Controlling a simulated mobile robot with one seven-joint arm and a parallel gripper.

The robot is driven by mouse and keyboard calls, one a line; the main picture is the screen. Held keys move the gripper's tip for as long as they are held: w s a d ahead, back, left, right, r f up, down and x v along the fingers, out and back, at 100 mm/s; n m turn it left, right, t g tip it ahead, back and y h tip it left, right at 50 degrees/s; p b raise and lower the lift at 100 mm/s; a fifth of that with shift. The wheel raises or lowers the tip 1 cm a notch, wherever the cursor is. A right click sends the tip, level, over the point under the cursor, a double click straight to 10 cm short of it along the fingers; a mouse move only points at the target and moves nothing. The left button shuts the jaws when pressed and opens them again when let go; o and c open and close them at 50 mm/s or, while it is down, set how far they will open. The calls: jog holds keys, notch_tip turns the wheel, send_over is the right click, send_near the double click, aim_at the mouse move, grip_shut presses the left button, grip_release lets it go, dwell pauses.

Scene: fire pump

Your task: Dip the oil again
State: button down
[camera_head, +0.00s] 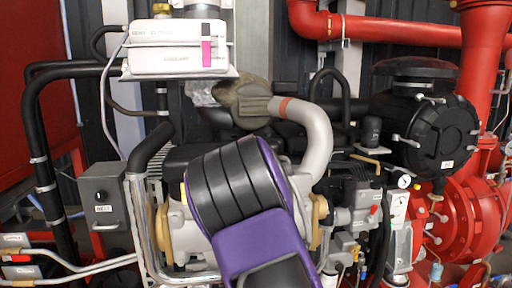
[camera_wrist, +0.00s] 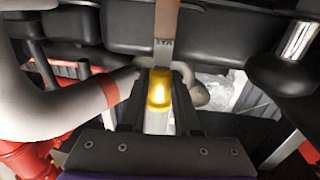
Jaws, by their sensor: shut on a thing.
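In the wrist view, my gripper (camera_wrist: 158,100) is shut on the yellow handle of the dipstick (camera_wrist: 158,88), which sits between the two dark fingers. A flat, brownish strip (camera_wrist: 166,22) with dark marks on a pale band runs up from just beyond the handle, in line with it. I cannot tell whether this strip is joined to the handle or where its far end goes. In the head view, my purple and black arm covers the middle of the engine (camera_head: 180,235), and hides the gripper and the dipstick.
A pale curved pipe (camera_head: 318,135) with a red band rises right of my arm; it also shows close at left in the wrist view (camera_wrist: 45,110). A white box (camera_head: 178,47) stands above the engine. A black round housing (camera_head: 430,130) and red pipes (camera_head: 400,30) fill the right.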

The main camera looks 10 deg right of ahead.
jog(key=shift+f, duration=0.1)
notch_tip(320, 180, down, 9)
jog(key=b, duration=0.8)
jog(key=c, duration=0.8)
grip_release()
jog(key=shift+o, duration=0.9)
jog(key=shift+s+a, duration=0.1)
jog(key=shift+s, duration=0.4)
jog(key=s+a, duration=0.2)
jog(key=s, duration=1.4)
jog(key=shift+a+p, duration=0.3)
